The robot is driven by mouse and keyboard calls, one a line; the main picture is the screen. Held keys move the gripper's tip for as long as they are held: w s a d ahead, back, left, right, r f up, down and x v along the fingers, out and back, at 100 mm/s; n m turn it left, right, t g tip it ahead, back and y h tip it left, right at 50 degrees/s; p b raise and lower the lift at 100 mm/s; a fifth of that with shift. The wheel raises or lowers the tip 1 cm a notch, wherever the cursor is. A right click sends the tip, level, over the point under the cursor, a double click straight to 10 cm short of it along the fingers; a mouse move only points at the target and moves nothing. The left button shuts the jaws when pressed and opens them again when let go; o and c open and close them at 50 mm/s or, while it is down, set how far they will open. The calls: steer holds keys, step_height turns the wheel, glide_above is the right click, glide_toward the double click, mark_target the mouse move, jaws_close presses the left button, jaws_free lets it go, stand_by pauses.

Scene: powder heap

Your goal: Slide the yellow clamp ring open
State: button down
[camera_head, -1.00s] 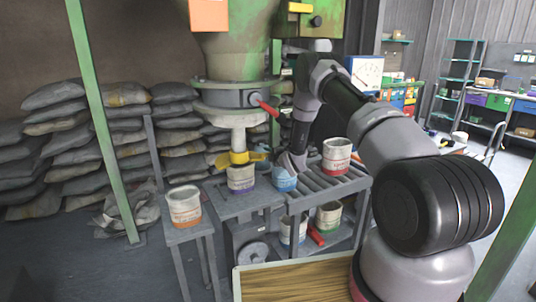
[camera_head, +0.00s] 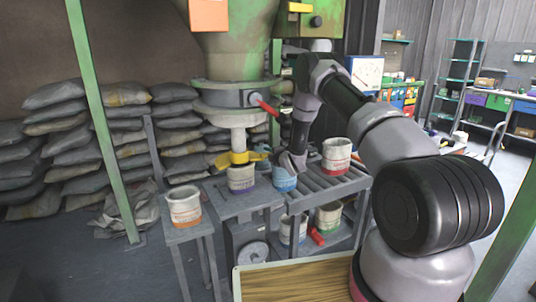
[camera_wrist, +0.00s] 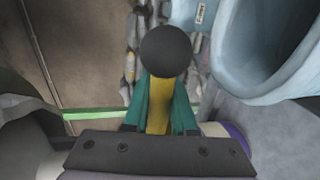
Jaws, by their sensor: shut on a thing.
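The yellow clamp ring (camera_head: 239,158) sits around the white spout (camera_head: 238,138) under the hopper, just above a pot with a purple band (camera_head: 241,180). In the wrist view a yellow lever (camera_wrist: 157,118) with a black ball knob (camera_wrist: 166,51) lies between the teal fingers of my gripper (camera_wrist: 160,96). My gripper is shut on this lever of the ring. In the head view my wrist is right of the ring and largely hides the fingers. How far the ring is turned cannot be told.
A blue pot (camera_head: 284,180) stands close to the right of my gripper and fills the upper right of the wrist view (camera_wrist: 262,50). A red lever (camera_head: 265,107) juts from the hopper valve above. A red-banded pot (camera_head: 336,155) stands on the roller table (camera_head: 325,183).

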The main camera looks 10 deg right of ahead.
step_height(320, 180, up, 5)
steer(key=shift+f, duration=0.1)
stand_by(0.3)
steer(key=c, duration=0.7)
jaws_free()
steer(key=v, duration=1)
steer(key=shift+s+d, duration=0.15)
steer(key=shift+s, duration=0.25)
steer(key=shift+s, duration=0.1)
